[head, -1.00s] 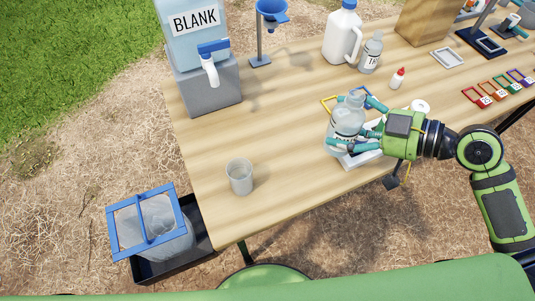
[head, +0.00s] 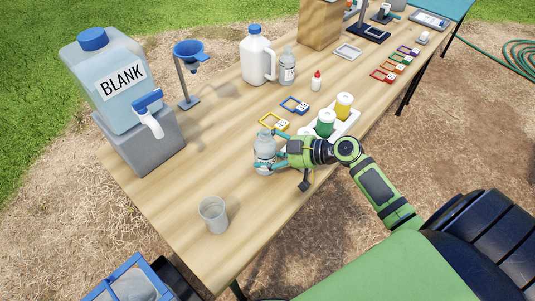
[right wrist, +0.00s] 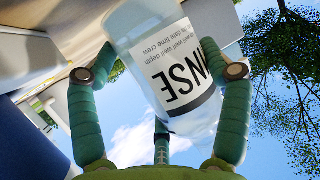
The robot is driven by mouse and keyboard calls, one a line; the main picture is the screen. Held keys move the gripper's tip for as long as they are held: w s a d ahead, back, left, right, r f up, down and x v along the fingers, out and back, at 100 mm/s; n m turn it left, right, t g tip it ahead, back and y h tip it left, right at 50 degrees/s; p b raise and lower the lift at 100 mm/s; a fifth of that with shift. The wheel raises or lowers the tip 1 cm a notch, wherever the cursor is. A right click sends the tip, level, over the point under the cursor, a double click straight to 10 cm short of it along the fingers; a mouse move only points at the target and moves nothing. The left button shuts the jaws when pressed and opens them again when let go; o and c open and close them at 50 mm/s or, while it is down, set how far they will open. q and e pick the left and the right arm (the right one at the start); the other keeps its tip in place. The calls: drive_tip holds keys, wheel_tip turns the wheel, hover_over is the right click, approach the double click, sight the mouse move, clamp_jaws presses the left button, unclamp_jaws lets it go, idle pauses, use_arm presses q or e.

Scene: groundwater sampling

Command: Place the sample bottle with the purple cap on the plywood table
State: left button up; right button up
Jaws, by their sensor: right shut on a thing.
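My right gripper (head: 279,160) is shut on a clear bottle (head: 264,149) with a greyish cap. In the right wrist view the gripper's fingers close around the bottle (right wrist: 170,65), whose upside-down label ends in "NSE". The bottle is over the plywood table (head: 190,185), left of the white tray; I cannot tell whether its base touches the wood. No purple cap can be made out in either view. My left gripper is out of view.
The white tray (head: 340,131) holds a green bottle (head: 325,123) and a yellow bottle (head: 343,105). A yellow frame (head: 272,123) lies behind the held bottle. A clear cup (head: 213,214) stands near the front edge. Wood between cup and held bottle is bare.

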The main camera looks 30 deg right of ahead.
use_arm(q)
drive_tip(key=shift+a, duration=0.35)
use_arm(e)
drive_tip(key=shift+f, duration=0.8)
drive_tip(key=shift+f, duration=0.2)
drive_tip(key=o, duration=0.9)
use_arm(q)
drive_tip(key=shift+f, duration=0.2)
use_arm(e)
drive_tip(key=shift+s+d+r, duration=0.1)
drive_tip(key=shift+r, duration=0.15)
use_arm(q)
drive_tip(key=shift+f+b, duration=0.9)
drive_tip(key=shift+b, duration=0.2)
use_arm(e)
drive_tip(key=shift+v, duration=5.8)
